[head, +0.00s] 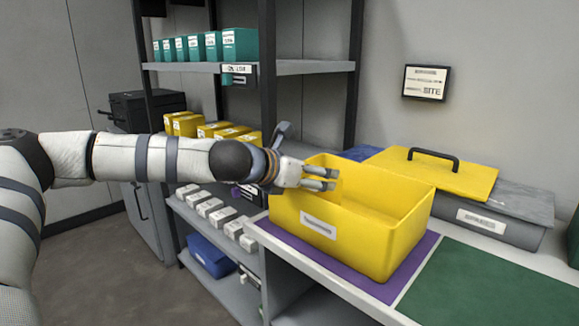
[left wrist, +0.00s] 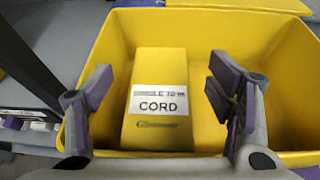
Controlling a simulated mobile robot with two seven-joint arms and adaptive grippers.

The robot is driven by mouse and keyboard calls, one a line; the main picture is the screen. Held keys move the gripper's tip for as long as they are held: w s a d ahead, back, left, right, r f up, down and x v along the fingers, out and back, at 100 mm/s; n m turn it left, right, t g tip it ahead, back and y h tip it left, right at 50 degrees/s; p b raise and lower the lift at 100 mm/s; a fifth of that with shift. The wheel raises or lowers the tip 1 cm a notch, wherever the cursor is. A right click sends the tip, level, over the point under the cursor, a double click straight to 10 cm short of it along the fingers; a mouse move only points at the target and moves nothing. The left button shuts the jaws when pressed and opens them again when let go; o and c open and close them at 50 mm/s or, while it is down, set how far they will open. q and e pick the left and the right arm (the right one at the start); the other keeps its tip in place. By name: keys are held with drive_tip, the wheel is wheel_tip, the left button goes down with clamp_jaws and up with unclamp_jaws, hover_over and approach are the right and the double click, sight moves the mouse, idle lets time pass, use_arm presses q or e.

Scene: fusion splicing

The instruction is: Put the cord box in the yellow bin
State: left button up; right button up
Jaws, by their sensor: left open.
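The yellow bin (head: 350,225) stands on a purple mat on the counter, with a white label on its front wall. In the left wrist view the cord box (left wrist: 160,68), yellow with a white label reading CORD, is inside the yellow bin (left wrist: 240,32). It is hidden behind the bin's front wall in the head view. My left gripper (head: 330,179) is at the bin's left rim, its fingers reaching over the opening. In the left wrist view its fingers are spread wide, one to each side of the box, with gaps between. My right gripper is not in view.
A grey case with a yellow lid (head: 430,172) stands behind the bin. A green mat (head: 500,285) to the right is bare. The shelf rack at left holds teal boxes (head: 240,44), yellow boxes (head: 210,129), white boxes (head: 210,207) and a blue bin (head: 208,255).

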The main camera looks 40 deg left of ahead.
use_arm(q)
drive_tip(key=p+v, duration=0.2)
drive_tip(key=v, duration=0.8)
drive_tip(key=shift+r, duration=0.15)
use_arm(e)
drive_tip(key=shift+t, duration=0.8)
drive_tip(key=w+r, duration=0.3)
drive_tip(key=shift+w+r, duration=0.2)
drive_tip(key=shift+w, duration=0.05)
use_arm(q)
drive_tip(key=shift+s, duration=0.1)
